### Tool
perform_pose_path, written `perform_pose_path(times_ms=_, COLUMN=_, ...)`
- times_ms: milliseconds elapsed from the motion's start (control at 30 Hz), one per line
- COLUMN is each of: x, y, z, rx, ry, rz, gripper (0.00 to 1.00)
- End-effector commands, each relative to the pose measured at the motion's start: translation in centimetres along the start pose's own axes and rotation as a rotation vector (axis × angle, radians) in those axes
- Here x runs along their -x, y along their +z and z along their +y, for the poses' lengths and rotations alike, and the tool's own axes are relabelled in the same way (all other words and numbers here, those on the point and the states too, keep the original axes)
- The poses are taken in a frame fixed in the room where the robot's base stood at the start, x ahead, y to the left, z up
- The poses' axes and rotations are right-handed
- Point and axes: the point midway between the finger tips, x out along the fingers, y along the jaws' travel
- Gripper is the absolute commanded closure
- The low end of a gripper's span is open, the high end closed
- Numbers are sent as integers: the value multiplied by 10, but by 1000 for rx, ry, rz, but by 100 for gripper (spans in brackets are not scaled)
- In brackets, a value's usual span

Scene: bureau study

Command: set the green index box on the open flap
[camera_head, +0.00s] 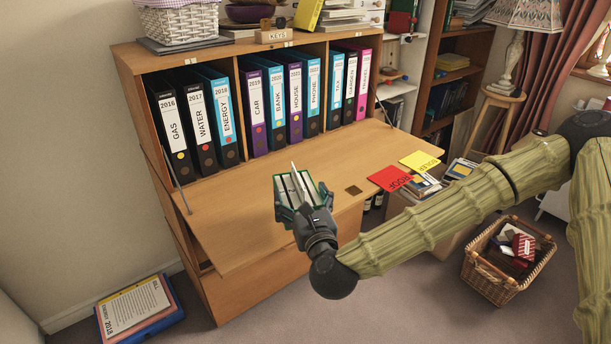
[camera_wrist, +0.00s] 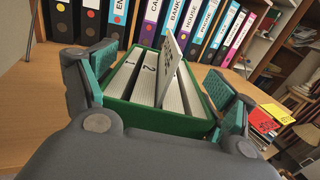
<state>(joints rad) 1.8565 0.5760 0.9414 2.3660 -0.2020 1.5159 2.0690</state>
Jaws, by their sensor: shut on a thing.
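The green index box (camera_wrist: 160,121) is open-topped and holds rows of white cards, with one card (camera_wrist: 173,57) sticking up above the rest. My gripper (camera_head: 299,192) is shut on the box, with a finger on each side of it in the wrist view (camera_wrist: 160,100). In the head view the box (camera_head: 318,188) shows over the front part of the open flap (camera_head: 225,205). I cannot tell whether its base touches the flap. The flap is a flat wooden panel, lowered below the binder shelf and held by stays.
Several binders (camera_head: 290,105) stand in the compartments behind the flap. The flap's left part is bare. A wicker basket (camera_head: 508,262) stands on the floor at right.

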Motion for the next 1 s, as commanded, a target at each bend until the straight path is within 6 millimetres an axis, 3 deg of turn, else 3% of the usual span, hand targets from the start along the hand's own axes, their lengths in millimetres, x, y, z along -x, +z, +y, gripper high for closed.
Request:
perform_pose_path(times_ms=600, x=-113, y=-9, z=-24, rx=1, ry=-1, rz=-3, gripper=58)
perform_pose_path(times_ms=767, x=-126, y=-11, z=-27, rx=0, ry=-1, rz=-3, gripper=58)
perform_pose_path(times_ms=1000, x=-127, y=-24, z=-26, rx=1, ry=1, rz=0, gripper=58)
